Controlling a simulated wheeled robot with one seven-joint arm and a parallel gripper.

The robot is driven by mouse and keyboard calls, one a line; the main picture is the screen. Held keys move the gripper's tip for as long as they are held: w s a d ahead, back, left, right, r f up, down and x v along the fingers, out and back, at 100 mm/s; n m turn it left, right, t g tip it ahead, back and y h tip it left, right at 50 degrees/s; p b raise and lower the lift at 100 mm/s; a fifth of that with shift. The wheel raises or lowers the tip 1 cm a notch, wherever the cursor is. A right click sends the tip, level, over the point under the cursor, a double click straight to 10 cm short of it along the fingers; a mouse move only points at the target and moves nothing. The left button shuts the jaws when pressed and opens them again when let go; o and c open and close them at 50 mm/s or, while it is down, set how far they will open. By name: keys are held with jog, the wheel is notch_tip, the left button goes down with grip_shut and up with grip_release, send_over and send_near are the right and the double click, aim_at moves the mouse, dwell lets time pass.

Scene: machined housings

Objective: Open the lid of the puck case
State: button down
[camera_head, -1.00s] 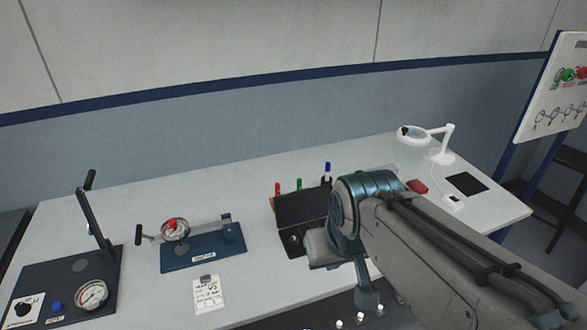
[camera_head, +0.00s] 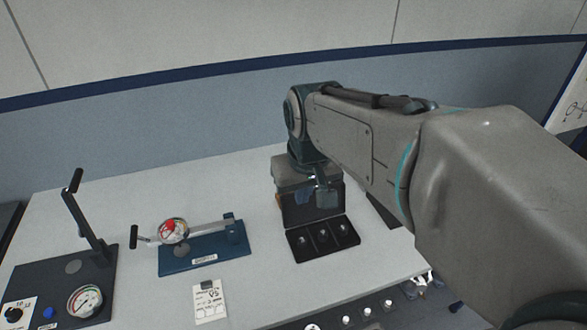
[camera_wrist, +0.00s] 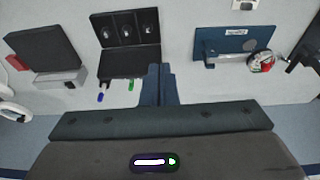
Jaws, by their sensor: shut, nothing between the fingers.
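The black puck case (camera_head: 323,238) stands on the bench with its lid (camera_head: 312,203) raised at the back. In the wrist view my gripper's fingers (camera_wrist: 161,72) are together and empty, just to the side of the lid. I cannot tell whether they touch it.
A black press with a dial (camera_head: 85,301) is at the far left. Marker pens (camera_wrist: 100,97) stand behind the lid.

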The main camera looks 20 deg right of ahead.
jog(key=g, duration=0.2)
send_over(311, 201)
jog(key=s+a, duration=0.4)
jog(key=a, duration=0.2)
notch_tip(311, 201, down, 2)
jog(key=w+d+f+g+b, duration=0.1)
jog(key=w+d+f, duration=0.3)
jog(key=w+f, duration=0.2)
jog(key=w+d+f+g, duration=0.1)
jog(key=w+d+f, duration=0.3)
jog(key=w+f, duration=0.15)
notch_tip(311, 201, down, 9)
jog(key=s+p, duration=0.1)
jog(key=shift+a+p, duration=0.3)
jog(key=shift+p, duration=0.1)
